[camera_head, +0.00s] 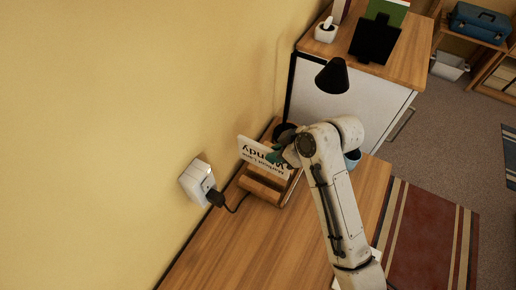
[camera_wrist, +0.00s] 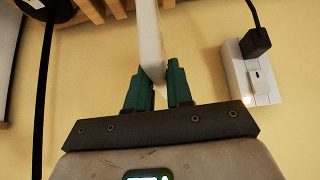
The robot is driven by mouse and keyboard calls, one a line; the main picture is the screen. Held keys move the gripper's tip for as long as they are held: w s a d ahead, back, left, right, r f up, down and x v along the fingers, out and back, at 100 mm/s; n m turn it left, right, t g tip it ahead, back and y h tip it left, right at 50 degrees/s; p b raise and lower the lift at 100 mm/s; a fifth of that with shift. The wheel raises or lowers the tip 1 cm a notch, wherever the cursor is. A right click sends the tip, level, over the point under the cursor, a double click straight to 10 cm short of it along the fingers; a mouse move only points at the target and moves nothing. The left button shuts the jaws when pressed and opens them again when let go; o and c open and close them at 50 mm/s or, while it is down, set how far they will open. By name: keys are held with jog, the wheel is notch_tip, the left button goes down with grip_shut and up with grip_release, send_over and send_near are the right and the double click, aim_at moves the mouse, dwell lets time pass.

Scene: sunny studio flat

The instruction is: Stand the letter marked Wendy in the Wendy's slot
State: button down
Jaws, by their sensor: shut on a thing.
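The white letter (camera_head: 259,152), with "Wendy" printed upside down in the head view, stands on edge above a wooden slotted rack (camera_head: 263,187) on the desk. My gripper (camera_head: 277,155) is shut on the letter; its green fingers (camera_wrist: 158,88) pinch the letter (camera_wrist: 151,40) in the wrist view. The rack's wooden slats (camera_wrist: 92,10) show at the top of the wrist view. My arm hides part of the rack, and I cannot tell whether the letter's lower edge is inside a slot. No slot label is readable.
A white wall socket (camera_head: 197,181) with a black plug (camera_head: 215,197) and cable sits left of the rack. A black desk lamp (camera_head: 332,76) stands behind. A blue cup (camera_head: 352,158) is right of my arm. The desk's front (camera_head: 225,250) is clear.

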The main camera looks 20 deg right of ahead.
aim_at(275, 174)
dwell(0.4)
jog(key=shift+f+b, duration=3.45)
jog(key=shift+f, duration=2.25)
jog(key=shift+f+b, duration=0.55)
jog(key=shift+f, duration=0.45)
jog(key=c, duration=0.9)
grip_release()
jog(key=shift+c, duration=0.2)
